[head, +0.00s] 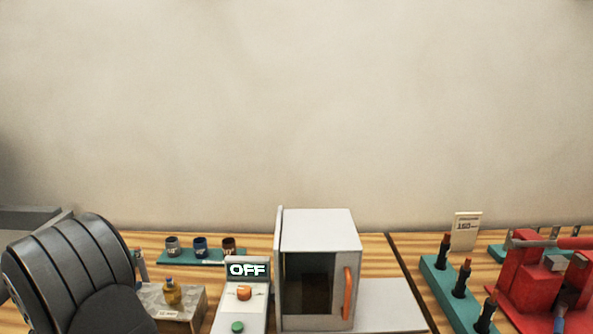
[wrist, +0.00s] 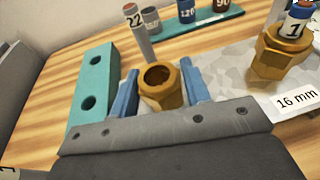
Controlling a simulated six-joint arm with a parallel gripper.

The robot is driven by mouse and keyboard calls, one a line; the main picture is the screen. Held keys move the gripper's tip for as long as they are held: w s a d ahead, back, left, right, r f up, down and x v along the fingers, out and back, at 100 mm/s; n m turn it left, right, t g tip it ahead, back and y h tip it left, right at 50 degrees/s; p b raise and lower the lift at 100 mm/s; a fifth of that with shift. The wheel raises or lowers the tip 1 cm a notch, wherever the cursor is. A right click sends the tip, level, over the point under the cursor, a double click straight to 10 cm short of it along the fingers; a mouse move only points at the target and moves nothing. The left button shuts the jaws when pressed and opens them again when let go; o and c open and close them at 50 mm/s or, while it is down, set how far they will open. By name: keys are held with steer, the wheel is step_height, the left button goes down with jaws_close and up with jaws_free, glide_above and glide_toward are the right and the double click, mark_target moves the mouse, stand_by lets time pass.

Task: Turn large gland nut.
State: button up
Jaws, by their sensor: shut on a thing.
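In the wrist view, my gripper (wrist: 157,84) has its two blue fingers shut on a brass gland nut (wrist: 162,90) with an open round hole in its top. The nut is between the fingers, and its lower part is hidden by my gripper. A second brass gland (wrist: 277,55) stands to the right on a grey plate, with a blue-banded piece marked 1 in its top. In the head view, a brass gland (head: 172,292) with a blue top stands on the grey block. My arm fills the lower left there and the fingers are hidden.
A teal block (wrist: 93,92) with two holes lies left of my gripper. A rod marked 22 (wrist: 137,28) stands just behind the nut. Several cups stand on a teal strip (head: 205,260). A control box reading OFF (head: 248,270) and a white cabinet (head: 318,230) stand to the right.

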steer(key=shift+m+g+h, duration=0.3)
steer(key=shift+m+h, duration=0.8)
steer(key=shift+h, duration=0.3)
steer(key=m+g+h, duration=0.1)
steer(key=m+h, duration=0.1)
steer(key=shift+h, duration=0.3)
steer(key=shift+m+g, duration=0.3)
steer(key=shift+m+g+h, duration=0.7)
steer(key=shift+m+h, duration=0.2)
steer(key=shift+h, duration=0.3)
